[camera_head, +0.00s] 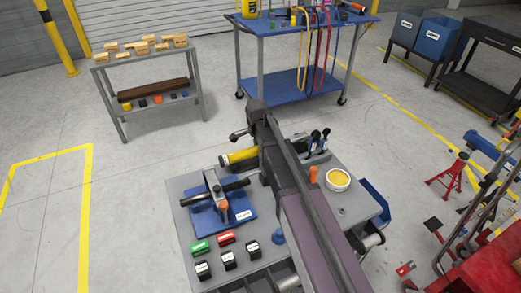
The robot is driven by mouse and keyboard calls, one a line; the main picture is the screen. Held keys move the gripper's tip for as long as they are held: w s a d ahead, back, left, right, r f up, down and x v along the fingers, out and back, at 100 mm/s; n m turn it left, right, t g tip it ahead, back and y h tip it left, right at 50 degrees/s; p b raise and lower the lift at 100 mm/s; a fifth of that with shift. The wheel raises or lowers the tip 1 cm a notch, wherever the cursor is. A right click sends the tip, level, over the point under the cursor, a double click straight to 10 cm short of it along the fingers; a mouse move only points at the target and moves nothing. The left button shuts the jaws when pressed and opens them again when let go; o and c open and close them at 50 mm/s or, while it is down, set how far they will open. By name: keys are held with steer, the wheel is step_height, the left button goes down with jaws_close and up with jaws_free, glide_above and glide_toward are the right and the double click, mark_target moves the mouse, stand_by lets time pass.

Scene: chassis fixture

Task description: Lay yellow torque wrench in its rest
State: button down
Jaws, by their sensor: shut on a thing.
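The yellow torque wrench (239,157) shows as a thick yellow handle with a dark end, over the back edge of the grey cart top (186,183). Its right part is hidden behind my arm. My gripper (263,152) is at the wrench, shut on it; the jaws are mostly covered by my arm. Dark upright pieces (319,139) stand right of my arm near the back of the cart. I cannot tell whether they are the rest, or whether the wrench touches anything below.
A blue mat (241,214) with a black bar (213,194) and grey clamp lies at the cart's left. Green, red and black blocks (228,259) sit in front. A white bowl of yellow stuff (338,179) and an orange piece (313,174) are right of my arm.

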steer(key=shift+c, duration=0.6)
jaws_free()
steer(key=shift+r, duration=0.1)
step_height(320, 180, up, 9)
steer(key=p, duration=0.9)
steer(key=shift+s, duration=0.15)
